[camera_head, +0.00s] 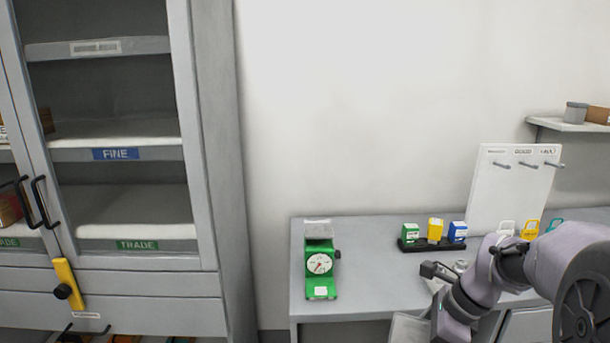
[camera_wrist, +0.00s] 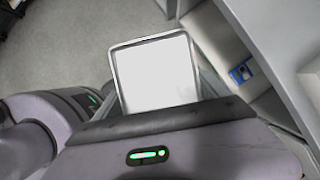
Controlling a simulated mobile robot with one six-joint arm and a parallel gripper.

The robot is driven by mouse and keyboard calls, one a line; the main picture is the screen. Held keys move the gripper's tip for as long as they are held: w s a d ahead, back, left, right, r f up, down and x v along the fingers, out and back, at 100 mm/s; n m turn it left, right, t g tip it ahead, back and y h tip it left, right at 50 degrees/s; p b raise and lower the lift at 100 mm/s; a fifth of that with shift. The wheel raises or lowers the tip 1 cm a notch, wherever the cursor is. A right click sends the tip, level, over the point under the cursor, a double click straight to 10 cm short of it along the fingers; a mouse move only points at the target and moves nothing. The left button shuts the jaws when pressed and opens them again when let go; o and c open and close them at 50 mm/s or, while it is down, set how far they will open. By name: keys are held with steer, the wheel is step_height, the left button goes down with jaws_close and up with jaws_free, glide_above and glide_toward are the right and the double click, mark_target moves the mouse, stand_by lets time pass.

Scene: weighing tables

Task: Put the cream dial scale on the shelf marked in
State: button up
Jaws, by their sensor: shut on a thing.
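My gripper (camera_head: 441,322) is low at the bottom right of the head view, in front of the table. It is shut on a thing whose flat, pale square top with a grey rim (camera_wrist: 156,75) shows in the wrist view. This looks like a scale's pan; the dial and body are hidden, so I cannot confirm it is the cream dial scale. A pale plate edge (camera_head: 409,329) shows beside my gripper in the head view. The fingertips are hidden in the wrist view. No shelf marked in is readable in either view.
A green dial scale (camera_head: 320,264) stands on the grey table (camera_head: 370,290). A black rack (camera_head: 430,245) holds green, yellow and blue blocks. The cabinet (camera_head: 215,150) has shelves labelled FINE (camera_head: 116,154) and TRADE (camera_head: 137,245). A pegboard (camera_head: 510,190) stands at right.

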steer(key=a+f+n+g, duration=0.1)
steer(key=f+n, duration=0.1)
steer(key=n, duration=0.1)
steer(key=a+f+n+g, duration=0.1)
steer(key=f+n+g, duration=0.1)
steer(key=n, duration=0.2)
steer(key=a+f+n+g, duration=0.1)
steer(key=a+f+n, duration=0.1)
steer(key=n, duration=0.2)
steer(key=shift+s+f, duration=0.1)
steer(key=shift+s, duration=0.15)
steer(key=s+a+f+n+g+h, duration=0.2)
steer(key=f+n, duration=0.4)
steer(key=n, duration=0.5)
steer(key=shift+a+n+h, duration=0.4)
steer(key=shift+a+h, duration=0.4)
steer(key=shift+h, duration=0.3)
